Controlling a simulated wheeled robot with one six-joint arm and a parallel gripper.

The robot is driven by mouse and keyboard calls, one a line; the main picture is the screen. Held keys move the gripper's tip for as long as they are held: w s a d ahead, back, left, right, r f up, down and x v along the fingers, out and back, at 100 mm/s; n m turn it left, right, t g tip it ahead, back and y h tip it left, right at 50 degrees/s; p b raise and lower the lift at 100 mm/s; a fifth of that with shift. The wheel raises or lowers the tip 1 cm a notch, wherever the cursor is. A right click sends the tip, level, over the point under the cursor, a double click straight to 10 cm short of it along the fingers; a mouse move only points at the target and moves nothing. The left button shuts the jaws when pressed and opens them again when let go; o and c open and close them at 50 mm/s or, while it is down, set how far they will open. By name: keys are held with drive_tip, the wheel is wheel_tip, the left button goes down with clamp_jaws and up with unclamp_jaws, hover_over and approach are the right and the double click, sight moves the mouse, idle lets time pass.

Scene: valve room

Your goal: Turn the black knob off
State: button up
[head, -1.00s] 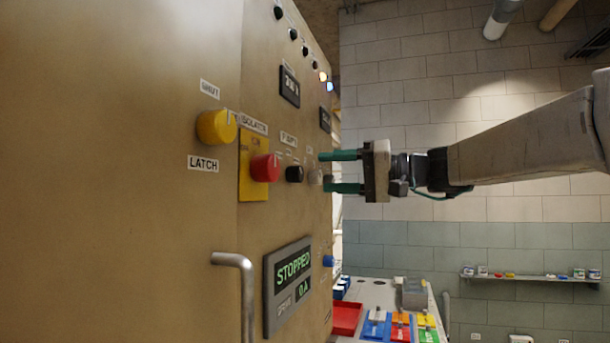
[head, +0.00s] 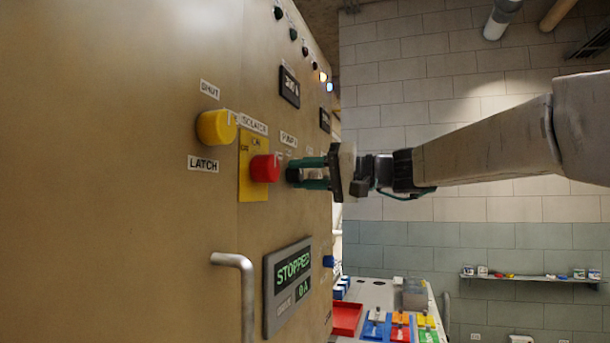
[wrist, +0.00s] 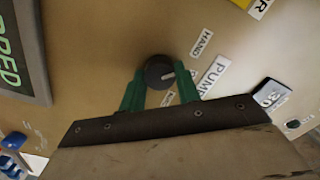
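A HAND label (wrist: 201,42) sits beside the knob. Another label is partly hidden by the right finger, so I cannot read the setting.
A red knob (head: 265,168) on a yellow plate is just left of my gripper, with a yellow knob (head: 216,127) further left. Below are a STOPPED display (head: 290,280) and a grey handle (head: 240,285). Coloured trays (head: 400,325) lie on a bench.

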drive_tip(key=shift+m, duration=0.4)
drive_tip(key=m, duration=0.3)
drive_tip(key=shift+f+m, duration=0.1)
drive_tip(key=shift+m, duration=2.4)
drive_tip(key=o, duration=1)
drive_tip(key=shift+d, duration=0.1)
